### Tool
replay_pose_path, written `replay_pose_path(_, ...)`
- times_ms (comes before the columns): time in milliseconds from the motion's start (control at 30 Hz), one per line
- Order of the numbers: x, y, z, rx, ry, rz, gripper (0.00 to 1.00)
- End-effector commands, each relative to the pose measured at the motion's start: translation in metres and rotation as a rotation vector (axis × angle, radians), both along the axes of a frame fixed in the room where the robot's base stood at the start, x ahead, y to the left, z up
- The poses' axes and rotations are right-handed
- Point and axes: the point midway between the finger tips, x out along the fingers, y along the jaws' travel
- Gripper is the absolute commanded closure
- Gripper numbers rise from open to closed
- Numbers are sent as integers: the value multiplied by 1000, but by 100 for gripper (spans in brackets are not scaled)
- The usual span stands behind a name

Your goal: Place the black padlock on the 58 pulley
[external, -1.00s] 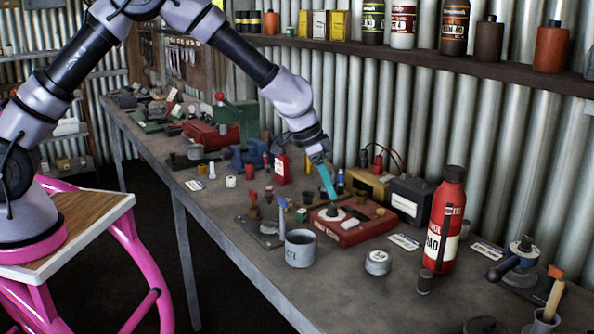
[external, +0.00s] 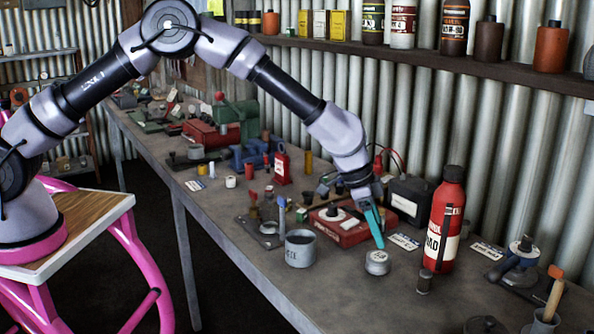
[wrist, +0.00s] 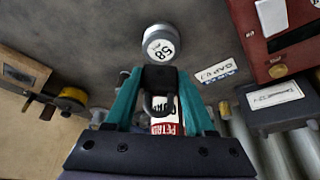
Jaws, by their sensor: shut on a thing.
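The 58 pulley (external: 377,262) is a small grey round piece with a white top face, lying on the workbench; in the wrist view the pulley (wrist: 160,45) shows its "58" label just beyond my fingertips. My gripper (external: 379,241) has teal fingers pointing down, close above the pulley in the external view. In the wrist view my gripper (wrist: 160,84) is shut on the black padlock (wrist: 160,77), whose shackle points back toward the palm. The padlock cannot be made out in the external view.
A grey mug (external: 300,250) stands left of the pulley. A red box (external: 345,231) is behind it. A tall red bottle (external: 443,225) and a small dark cylinder (external: 424,282) stand to its right. A label card (external: 404,242) lies nearby. The bench in front of the pulley is clear.

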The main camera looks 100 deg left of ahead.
Motion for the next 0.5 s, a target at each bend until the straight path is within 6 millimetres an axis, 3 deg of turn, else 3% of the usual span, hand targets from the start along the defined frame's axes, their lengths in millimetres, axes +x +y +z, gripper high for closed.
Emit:
replay_pose_path(200, -1, 0, -30, -1, 2, -1, 100)
replay_pose_path(500, 0, 0, -33, 0, 1, 0, 100)
